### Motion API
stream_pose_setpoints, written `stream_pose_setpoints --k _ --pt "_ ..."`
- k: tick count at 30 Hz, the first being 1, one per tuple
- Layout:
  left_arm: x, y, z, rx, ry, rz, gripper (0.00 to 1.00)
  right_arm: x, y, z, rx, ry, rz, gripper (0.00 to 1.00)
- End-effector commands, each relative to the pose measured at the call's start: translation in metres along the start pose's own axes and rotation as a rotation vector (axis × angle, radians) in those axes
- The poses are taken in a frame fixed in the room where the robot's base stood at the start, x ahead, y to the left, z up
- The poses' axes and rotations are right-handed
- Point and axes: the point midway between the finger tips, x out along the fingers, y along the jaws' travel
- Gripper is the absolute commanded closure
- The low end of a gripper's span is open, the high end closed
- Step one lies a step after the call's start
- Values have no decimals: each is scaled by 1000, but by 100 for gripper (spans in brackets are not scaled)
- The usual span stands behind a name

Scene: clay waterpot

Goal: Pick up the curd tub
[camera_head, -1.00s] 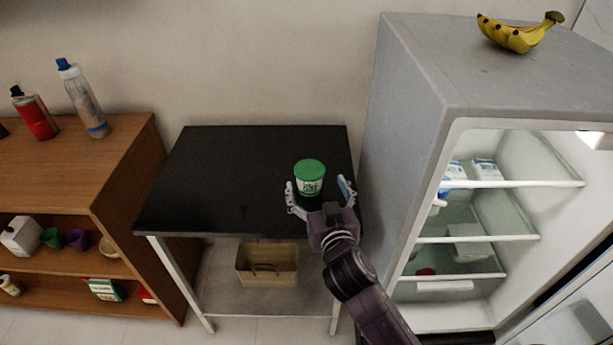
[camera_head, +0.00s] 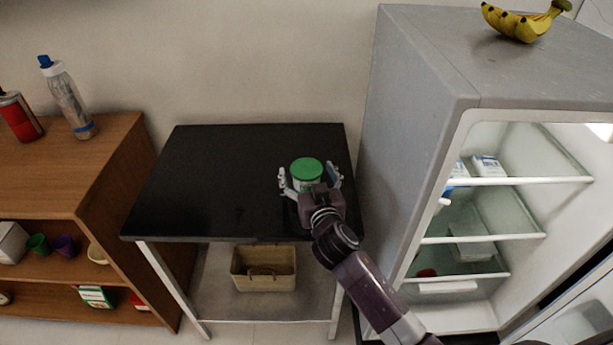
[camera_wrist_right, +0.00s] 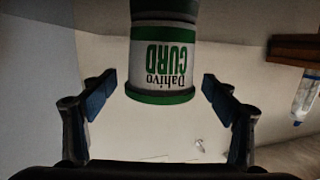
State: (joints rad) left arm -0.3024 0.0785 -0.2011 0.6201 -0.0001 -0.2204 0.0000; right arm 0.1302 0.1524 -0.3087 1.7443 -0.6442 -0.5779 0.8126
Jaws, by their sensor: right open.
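The curd tub (camera_head: 306,170) is a small white tub with a green lid, standing on the black-topped table. My right gripper (camera_head: 309,176) is open, with one finger on each side of the tub in the head view. In the right wrist view the tub (camera_wrist_right: 163,70) appears upside down, with its "Dahivo CURD" label facing the camera. There the open fingers of the right gripper (camera_wrist_right: 158,95) show a gap on both sides of the tub. The gripper hides the tub's lower part in the head view. My left gripper is not in view.
The black table (camera_head: 215,185) is otherwise clear, with a woven basket (camera_head: 263,268) on its lower shelf. An open fridge (camera_head: 415,110) stands close on the right, with bananas (camera_head: 522,22) on top. A wooden shelf (camera_head: 95,165) with bottles stands on the left.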

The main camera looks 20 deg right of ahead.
Motion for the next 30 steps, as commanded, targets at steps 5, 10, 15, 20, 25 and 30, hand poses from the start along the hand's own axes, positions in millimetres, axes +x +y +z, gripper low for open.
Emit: stream_pose_setpoints --k 5,10,15,20,25,30 --pt "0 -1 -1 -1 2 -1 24 7 0 0 0 0 1 20" --pt "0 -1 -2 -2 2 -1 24 7 0 0 0 0 1 21" --pt "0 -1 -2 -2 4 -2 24 7 0 0 0 0 1 40" --pt "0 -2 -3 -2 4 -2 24 7 0 0 0 0 1 57" --pt "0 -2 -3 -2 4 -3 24 7 0 0 0 0 1 76" --pt "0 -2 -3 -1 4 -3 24 7 0 -2 1 3 0 78"
